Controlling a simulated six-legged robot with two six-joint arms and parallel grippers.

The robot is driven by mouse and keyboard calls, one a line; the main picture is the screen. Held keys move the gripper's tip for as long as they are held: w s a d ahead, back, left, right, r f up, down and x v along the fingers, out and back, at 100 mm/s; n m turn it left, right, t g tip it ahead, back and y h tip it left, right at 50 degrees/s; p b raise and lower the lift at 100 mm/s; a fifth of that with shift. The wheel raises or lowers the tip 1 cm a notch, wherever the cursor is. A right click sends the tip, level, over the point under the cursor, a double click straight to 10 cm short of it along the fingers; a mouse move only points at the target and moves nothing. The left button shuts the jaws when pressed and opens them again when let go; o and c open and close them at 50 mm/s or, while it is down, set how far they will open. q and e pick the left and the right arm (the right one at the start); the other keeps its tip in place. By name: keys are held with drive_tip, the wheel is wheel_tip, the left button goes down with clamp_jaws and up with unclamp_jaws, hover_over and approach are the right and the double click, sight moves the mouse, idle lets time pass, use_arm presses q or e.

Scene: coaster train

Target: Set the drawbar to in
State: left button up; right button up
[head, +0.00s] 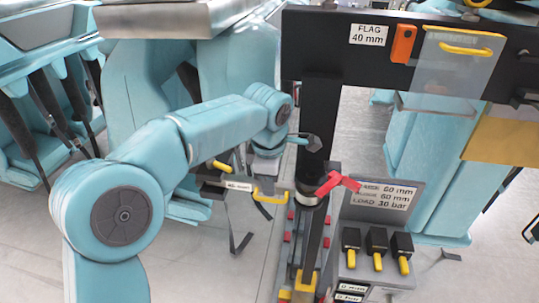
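No part carries a readable drawbar label. A dark block with a small white label (238,185), a yellow pull handle (270,197) and a yellow peg (221,165) sits left of the black post; it may be the drawbar, but its position cannot be read. My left arm comes in from the left and bends down over this block. My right gripper is out of view.
A black post (319,130) with a red ribbon (338,184) stands right of my gripper. A grey panel (412,188) has several text lines; three yellow levers (378,261) stand below it. A clear flag plate (456,65) hangs above. Teal seats (40,50) stand left.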

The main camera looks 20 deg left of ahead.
use_arm(q)
wheel_tip(320, 180, up, 10)
drive_tip(key=s, duration=0.1)
drive_tip(key=shift+s+d+r+p, duration=0.15)
drive_tip(key=shift+s+d+p, duration=0.1)
drive_tip(key=shift+s+p, duration=0.2)
